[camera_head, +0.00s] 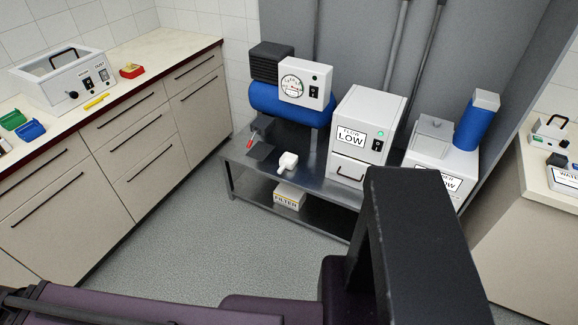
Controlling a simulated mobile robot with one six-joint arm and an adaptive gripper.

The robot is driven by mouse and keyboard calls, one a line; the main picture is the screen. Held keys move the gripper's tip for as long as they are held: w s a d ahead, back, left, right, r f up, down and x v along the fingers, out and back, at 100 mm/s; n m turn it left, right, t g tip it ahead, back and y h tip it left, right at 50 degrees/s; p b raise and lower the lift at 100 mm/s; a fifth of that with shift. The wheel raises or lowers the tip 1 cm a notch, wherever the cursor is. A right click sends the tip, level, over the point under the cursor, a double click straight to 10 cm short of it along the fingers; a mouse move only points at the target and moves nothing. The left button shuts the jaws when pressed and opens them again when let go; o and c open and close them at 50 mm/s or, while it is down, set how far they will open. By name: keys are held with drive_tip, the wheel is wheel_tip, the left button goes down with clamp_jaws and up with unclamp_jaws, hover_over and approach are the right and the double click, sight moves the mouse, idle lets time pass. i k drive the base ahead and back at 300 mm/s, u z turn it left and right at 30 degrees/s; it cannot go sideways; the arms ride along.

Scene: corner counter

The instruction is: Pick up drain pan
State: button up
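A small white piece with a short handle-like end (288,160) lies on the grey metal bench (314,172), near its front edge. It looks the most like a drain pan, but it is too small to be sure. Just left of it are a flat dark piece (261,151) and a dark upright part with a red tip (253,136). My arm's dark and purple links fill the bottom and lower right of the view. My gripper cannot be made out, so its state and any load are not shown.
On the bench stand a blue tank unit with a gauge (291,89), a white box marked LOW (352,137) and another white unit with a blue cylinder (477,121). A FILTER box (289,196) sits on the lower shelf. Counters flank the bench; the floor before it is open.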

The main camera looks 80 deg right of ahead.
sight(288, 161)
drive_tip(key=k, duration=1.5)
drive_tip(key=z, duration=2.45)
drive_tip(key=i, duration=0.5)
